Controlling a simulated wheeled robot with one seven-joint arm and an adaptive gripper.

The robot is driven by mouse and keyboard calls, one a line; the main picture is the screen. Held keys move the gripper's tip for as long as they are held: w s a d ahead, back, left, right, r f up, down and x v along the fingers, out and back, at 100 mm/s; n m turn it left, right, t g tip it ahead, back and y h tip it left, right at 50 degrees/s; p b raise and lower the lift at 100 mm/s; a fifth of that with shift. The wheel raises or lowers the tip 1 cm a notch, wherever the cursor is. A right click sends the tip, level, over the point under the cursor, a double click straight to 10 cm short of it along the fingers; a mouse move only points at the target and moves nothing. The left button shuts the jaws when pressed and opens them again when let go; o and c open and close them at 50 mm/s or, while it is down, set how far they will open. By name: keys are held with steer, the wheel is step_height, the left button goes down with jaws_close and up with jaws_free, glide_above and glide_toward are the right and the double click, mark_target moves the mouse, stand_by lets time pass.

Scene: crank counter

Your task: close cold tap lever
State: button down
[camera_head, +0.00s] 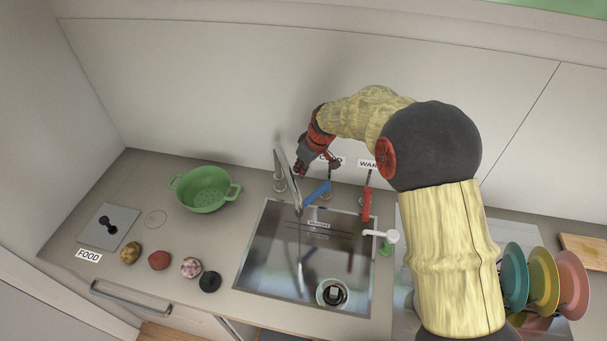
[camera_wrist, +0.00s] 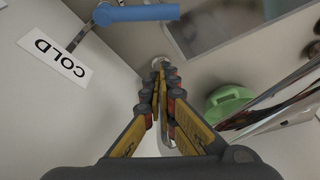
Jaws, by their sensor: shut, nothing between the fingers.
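The blue cold tap lever (camera_head: 317,193) stands behind the sink and slants down to the left towards the faucet spout. It also shows at the top of the wrist view (camera_wrist: 140,13), beside the COLD label (camera_wrist: 55,58). My gripper (camera_head: 301,171) is shut and empty, just left of and behind the lever, near the wall. In the wrist view my gripper (camera_wrist: 160,66) points at the counter, with a gap between its fingertips and the lever. My gripper partly hides the COLD label in the head view.
The chrome faucet (camera_head: 287,176) stands close to the left of my gripper. The red warm lever (camera_head: 366,203) is right of the blue one. The sink (camera_head: 262,262) lies in front. A green colander (camera_head: 205,189) sits left, and plates (camera_head: 543,280) stand at the right.

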mark_target(316, 195)
step_height(316, 195, down, 9)
steer(key=shift+s+d, duration=0.3)
steer(key=shift+d, duration=0.1)
steer(key=shift+r, duration=0.1)
steer(key=shift+b, duration=0.35)
steer(key=shift+s+d+n+b, duration=0.15)
steer(key=shift+s+n+b, duration=0.15)
steer(key=shift+b, duration=0.25)
